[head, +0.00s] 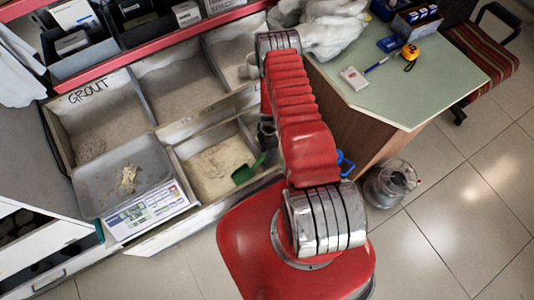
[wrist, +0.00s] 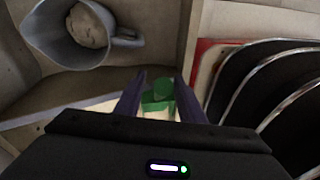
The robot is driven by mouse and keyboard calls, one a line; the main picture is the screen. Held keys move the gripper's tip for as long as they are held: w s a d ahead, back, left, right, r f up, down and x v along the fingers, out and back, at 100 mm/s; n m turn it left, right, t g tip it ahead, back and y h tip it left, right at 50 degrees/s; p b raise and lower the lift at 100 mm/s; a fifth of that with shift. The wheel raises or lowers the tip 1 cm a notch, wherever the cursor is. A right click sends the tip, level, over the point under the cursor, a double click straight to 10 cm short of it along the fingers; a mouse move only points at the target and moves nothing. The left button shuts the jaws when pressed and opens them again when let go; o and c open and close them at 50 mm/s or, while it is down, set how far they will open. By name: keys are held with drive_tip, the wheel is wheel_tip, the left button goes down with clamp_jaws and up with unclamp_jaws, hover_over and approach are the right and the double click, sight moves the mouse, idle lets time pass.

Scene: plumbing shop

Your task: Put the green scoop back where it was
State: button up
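The green scoop (head: 246,171) lies tilted in the pale powder of the front bin (head: 201,192) in the head view, its handle toward the upper right. In the wrist view part of the green scoop (wrist: 158,95) shows between the two purple fingers of my gripper (wrist: 159,78). The fingers stand apart with the green part between them. I cannot tell whether they press on it or only stand around it. In the head view my red arm hides most of the gripper.
A grey jug with powder (wrist: 88,30) stands beside the gripper in the wrist view. Dark curved plates (wrist: 275,90) stand at right. A scale with a tray (head: 128,186) stands left of the bin. A green-topped desk (head: 410,90) is at right.

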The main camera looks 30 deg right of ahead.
drive_tip(key=v, duration=1.1)
drive_tip(key=shift+r, duration=0.15)
idle(0.3)
